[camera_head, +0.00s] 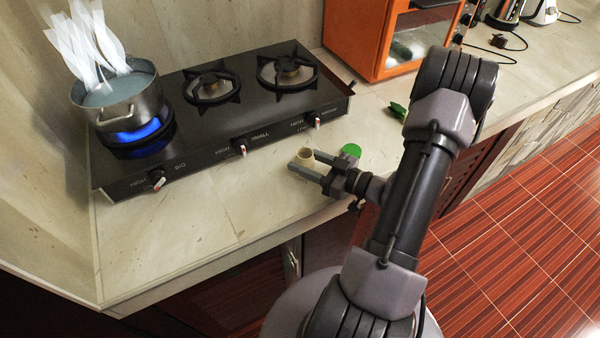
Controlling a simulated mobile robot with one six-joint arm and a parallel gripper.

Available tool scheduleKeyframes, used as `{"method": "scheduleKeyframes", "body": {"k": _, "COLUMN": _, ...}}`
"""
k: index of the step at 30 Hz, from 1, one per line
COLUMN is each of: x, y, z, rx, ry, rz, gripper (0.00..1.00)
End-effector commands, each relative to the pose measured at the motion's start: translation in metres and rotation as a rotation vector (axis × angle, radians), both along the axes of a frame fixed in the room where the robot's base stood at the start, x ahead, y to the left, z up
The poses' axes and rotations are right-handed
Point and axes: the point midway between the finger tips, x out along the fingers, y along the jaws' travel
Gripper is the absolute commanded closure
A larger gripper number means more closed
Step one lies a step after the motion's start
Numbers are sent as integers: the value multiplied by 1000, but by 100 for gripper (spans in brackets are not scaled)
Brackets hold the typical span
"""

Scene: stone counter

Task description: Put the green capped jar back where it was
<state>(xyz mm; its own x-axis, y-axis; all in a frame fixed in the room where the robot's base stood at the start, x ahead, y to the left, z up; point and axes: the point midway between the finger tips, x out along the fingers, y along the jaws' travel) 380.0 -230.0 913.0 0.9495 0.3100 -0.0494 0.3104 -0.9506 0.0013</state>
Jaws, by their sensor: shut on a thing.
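My gripper (314,165) is low over the counter in front of the stove. Its two fingers are shut on a small cream round container (304,155), which shows a round, open-looking top between the fingertips. I cannot tell whether its base touches the counter. A round bright green top (351,150) shows just behind and right of my gripper. The gripper and wrist partly hide what is under it, so I cannot tell whether it is a jar's cap or a loose disc.
A black stove (222,125) fills the counter behind. A steaming pot (118,95) sits over a lit blue flame at left. Another green item (398,110) lies by my arm. An orange cabinet (352,38) stands at the back. Bare stone counter (190,215) lies to the left.

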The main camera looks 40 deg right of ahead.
Motion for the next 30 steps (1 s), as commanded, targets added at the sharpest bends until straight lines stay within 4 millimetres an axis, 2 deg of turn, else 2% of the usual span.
{"method": "scheduleKeyframes", "body": {"k": 1, "x": 1, "y": -3, "z": -10, "rx": -1, "ry": 0, "rz": -2, "gripper": 100}}
{"method": "scheduleKeyframes", "body": {"k": 9, "x": 1, "y": -3, "z": -5, "rx": 1, "ry": 0, "rz": -2, "gripper": 100}}
{"method": "scheduleKeyframes", "body": {"k": 10, "x": 1, "y": -3, "z": -5, "rx": 0, "ry": 0, "rz": -1, "gripper": 49}}
{"method": "scheduleKeyframes", "body": {"k": 12, "x": 1, "y": -3, "z": -5, "rx": 0, "ry": 0, "rz": -1, "gripper": 35}}
{"method": "scheduleKeyframes", "body": {"k": 23, "x": -1, "y": -3, "z": -3, "rx": 1, "ry": 0, "rz": -2, "gripper": 33}}
{"method": "scheduleKeyframes", "body": {"k": 26, "x": -15, "y": -9, "z": 1, "rx": 1, "ry": 0, "rz": -5, "gripper": 33}}
{"method": "scheduleKeyframes", "body": {"k": 30, "x": -50, "y": -20, "z": 4, "rx": 2, "ry": 0, "rz": -8, "gripper": 33}}
